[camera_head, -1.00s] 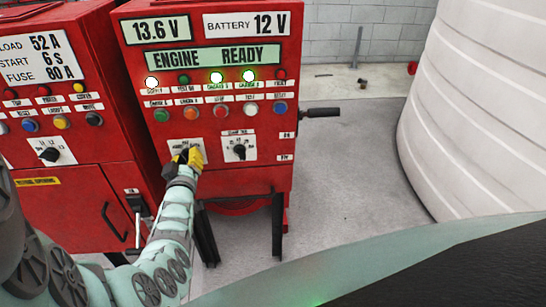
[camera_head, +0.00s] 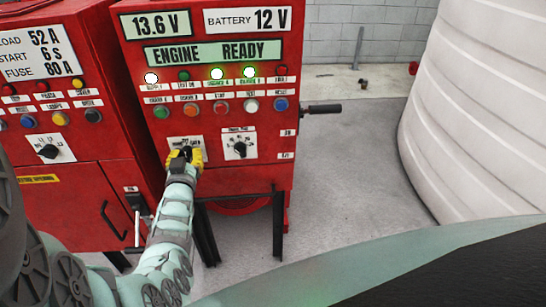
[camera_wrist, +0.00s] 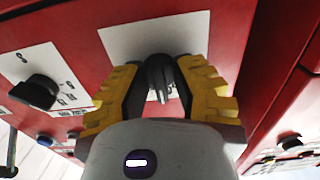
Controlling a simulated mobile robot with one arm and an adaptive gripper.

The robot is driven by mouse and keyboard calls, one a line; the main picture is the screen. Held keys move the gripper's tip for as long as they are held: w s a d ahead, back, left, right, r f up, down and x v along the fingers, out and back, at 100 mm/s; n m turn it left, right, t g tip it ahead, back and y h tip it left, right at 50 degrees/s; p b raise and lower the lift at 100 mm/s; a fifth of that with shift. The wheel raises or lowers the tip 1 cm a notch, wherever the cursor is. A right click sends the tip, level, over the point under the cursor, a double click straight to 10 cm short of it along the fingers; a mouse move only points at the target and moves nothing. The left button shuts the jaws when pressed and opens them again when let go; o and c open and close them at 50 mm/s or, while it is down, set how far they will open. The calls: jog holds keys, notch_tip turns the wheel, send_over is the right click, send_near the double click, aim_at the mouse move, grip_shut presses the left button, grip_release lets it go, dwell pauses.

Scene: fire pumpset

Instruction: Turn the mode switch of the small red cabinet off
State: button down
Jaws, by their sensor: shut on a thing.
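The small red cabinet (camera_head: 225,182) stands ahead, with a display reading ENGINE READY. The mode switch is a dark knob on the left white plate (camera_head: 173,141) low on its front; in the wrist view the knob (camera_wrist: 158,74) shows between the fingers. My gripper (camera_head: 186,154) has yellow-padded fingers and is at this plate, shut on the knob. In the wrist view my gripper (camera_wrist: 158,88) has one finger on each side of the knob. The plate's lettering is mostly hidden by the fingers, so I cannot read the knob's setting.
A second black rotary knob (camera_head: 240,149) sits on the plate to the right. Rows of buttons and lamps lie above. A larger red cabinet (camera_head: 78,190) stands close on the left. A black handle (camera_head: 322,109) sticks out at right. A white tank (camera_head: 480,110) stands farther right.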

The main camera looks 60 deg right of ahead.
jog(key=shift+f, duration=0.4)
jog(key=c, duration=1.2)
grip_release()
jog(key=shift+o, duration=0.7)
jog(key=shift+r, duration=0.2)
jog(key=shift+s, duration=0.1)
jog(key=v, duration=1.1)
jog(key=shift+s+a, duration=0.3)
